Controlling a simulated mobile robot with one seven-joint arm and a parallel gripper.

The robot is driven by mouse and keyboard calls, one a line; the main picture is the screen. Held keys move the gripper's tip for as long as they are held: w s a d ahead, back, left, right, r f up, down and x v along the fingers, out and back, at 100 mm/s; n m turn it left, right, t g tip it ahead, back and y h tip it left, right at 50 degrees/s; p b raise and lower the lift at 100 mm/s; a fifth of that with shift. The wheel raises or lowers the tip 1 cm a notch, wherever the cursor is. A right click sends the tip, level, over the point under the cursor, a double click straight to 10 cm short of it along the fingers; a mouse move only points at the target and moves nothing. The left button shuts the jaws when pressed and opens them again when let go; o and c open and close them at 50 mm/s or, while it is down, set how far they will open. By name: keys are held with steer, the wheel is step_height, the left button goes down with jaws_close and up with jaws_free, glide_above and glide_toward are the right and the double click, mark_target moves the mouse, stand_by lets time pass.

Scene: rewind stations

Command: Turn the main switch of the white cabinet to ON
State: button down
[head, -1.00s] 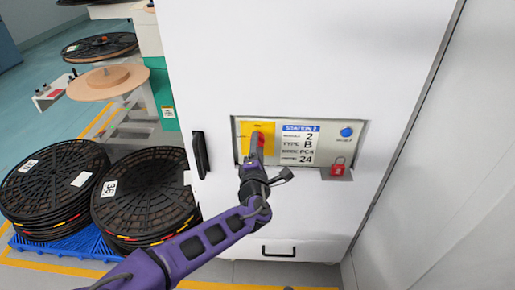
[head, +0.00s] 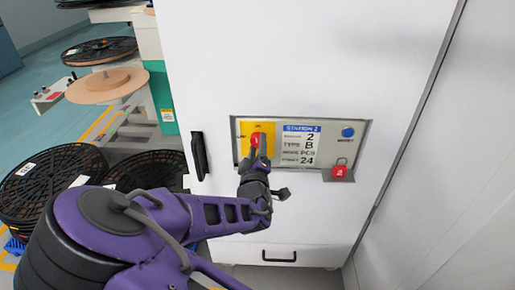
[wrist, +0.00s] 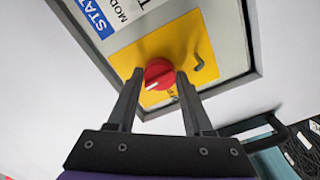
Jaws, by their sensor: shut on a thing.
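The main switch is a round red knob (head: 256,139) on a yellow plate (head: 269,131) in the white cabinet's (head: 300,60) recessed panel. My gripper (head: 258,152) is at the knob, partly hiding it in the head view. In the wrist view my gripper (wrist: 159,74) has one finger on each side of the red knob (wrist: 157,70) and is shut on it. A white mark shows on the knob's near edge, and small lettering beside it is partly hidden. I cannot read with certainty which position the knob is in.
Right of the switch are a station label (head: 301,145), a blue button (head: 348,132) and a red padlock (head: 340,172). A black door handle (head: 199,155) is on the left. Black reels (head: 50,180) stand at the lower left. A pale wall (head: 450,170) is close on the right.

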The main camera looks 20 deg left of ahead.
steer(key=shift+r+m, duration=0.1)
steer(key=shift+m, duration=0.6)
steer(key=shift+c, duration=1.5)
jaws_free()
steer(key=p+v, duration=0.4)
steer(key=v, duration=1.3)
steer(key=shift+s, duration=0.15)
steer(key=shift+d, duration=0.1)
